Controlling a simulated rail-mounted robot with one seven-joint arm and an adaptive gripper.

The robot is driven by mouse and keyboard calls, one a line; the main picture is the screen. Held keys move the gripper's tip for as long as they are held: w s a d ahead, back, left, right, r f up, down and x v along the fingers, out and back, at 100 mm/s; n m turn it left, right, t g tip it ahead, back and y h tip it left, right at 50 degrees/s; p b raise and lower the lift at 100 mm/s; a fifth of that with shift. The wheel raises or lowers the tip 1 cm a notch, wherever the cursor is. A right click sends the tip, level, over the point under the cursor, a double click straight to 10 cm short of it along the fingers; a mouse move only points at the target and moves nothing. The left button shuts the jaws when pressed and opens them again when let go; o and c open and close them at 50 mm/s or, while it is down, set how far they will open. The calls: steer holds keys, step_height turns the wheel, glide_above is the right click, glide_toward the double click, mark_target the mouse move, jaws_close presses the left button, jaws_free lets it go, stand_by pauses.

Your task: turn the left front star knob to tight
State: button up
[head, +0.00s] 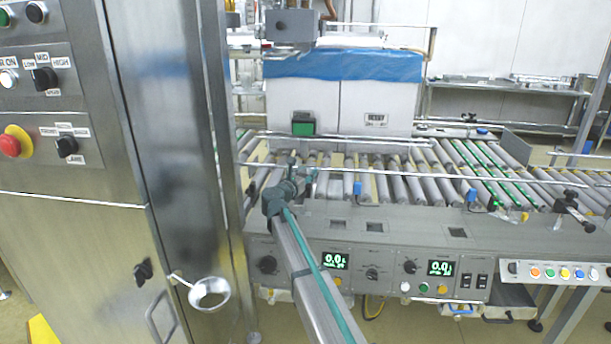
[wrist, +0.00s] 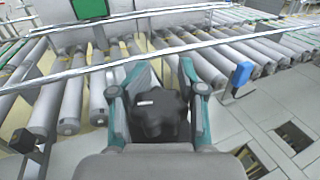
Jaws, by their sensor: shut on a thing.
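A black star knob (wrist: 158,115) sits between the fingers of my gripper (wrist: 158,100) in the wrist view. A short white mark shows on the knob's top. The teal and grey fingers stand on both sides of the knob and close on it. In the head view my gripper (head: 290,186) is at the near edge of the roller conveyor, left of its middle. It hides the knob there. The knob's turn angle and how tight it is cannot be told.
Rails (head: 340,141) run along the rollers (head: 420,180), and one crosses just beyond my gripper in the wrist view. A blue-capped clamp (wrist: 241,74) stands to the right. A steel cabinet (head: 165,120) rises at the left. A control panel (head: 375,270) lies below.

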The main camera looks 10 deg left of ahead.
steer(key=shift+s+d+f+m+g+h, duration=0.15)
steer(key=shift+m+g+h, duration=0.1)
steer(key=shift+m+h, duration=0.25)
steer(key=shift+s+a+f+m+g+h, duration=0.15)
steer(key=shift+m+g+h, duration=0.15)
steer(key=shift+h, duration=0.3)
steer(key=shift+r, duration=0.1)
stand_by(0.5)
steer(key=o, duration=0.7)
steer(key=shift+o, duration=1)
steer(key=shift+r, duration=0.1)
steer(key=shift+w, duration=0.1)
steer(key=v, duration=1.2)
